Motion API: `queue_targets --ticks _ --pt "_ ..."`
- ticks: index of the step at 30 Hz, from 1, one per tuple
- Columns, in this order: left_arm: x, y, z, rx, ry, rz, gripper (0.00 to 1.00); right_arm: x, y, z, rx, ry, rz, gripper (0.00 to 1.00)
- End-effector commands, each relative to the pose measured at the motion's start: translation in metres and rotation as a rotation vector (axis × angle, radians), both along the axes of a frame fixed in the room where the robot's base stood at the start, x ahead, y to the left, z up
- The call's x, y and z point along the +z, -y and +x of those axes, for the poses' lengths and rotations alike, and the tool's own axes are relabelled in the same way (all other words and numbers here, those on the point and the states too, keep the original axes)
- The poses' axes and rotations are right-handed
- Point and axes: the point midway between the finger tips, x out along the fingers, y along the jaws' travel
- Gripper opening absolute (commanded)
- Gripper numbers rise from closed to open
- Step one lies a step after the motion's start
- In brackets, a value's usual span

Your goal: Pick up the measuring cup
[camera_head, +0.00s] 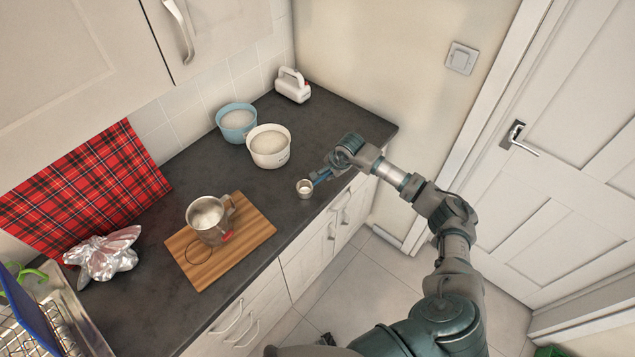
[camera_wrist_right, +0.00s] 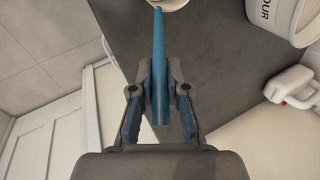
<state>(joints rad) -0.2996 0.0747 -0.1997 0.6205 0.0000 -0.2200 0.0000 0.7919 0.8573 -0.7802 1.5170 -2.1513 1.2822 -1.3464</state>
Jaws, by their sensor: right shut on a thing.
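The measuring cup (camera_head: 305,189) is a small pale cup with a long blue handle, near the front edge of the dark counter. My right gripper (camera_head: 331,171) is shut on its handle. In the right wrist view, the blue handle (camera_wrist_right: 158,45) runs between the two fingers of my right gripper (camera_wrist_right: 159,90), and only part of the cup bowl (camera_wrist_right: 170,4) shows at the top edge. I cannot tell whether the cup touches the counter or hangs just above it. My left gripper is not in view.
A white tub (camera_head: 269,147) and a blue tub (camera_head: 236,123) stand behind the cup. A white hand mixer (camera_head: 292,86) is in the back corner. A metal pot (camera_head: 208,219) stands on a wooden board (camera_head: 262,231) to the left. The counter right of the tubs is clear.

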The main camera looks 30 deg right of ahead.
Motion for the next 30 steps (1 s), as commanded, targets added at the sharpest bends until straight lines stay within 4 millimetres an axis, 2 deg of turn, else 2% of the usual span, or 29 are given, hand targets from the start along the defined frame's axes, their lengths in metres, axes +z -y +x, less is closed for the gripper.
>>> queue_targets --ticks 7,13,20,27,30 --pt "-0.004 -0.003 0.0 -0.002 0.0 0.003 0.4 0.009 0.001 0.0 0.002 0.001 0.0 0.0" --pt "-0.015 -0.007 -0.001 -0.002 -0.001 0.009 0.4 0.036 0.003 0.0 0.004 0.004 0.002 0.0" --pt "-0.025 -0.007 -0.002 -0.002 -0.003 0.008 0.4 0.037 -0.022 -0.048 0.006 0.0 -0.001 0.0" --pt "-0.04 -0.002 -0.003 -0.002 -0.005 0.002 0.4 0.043 -0.055 -0.105 0.006 0.001 -0.001 0.0" --pt "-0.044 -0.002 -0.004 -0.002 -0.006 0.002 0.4 0.046 -0.065 -0.122 0.005 0.0 -0.001 0.0"
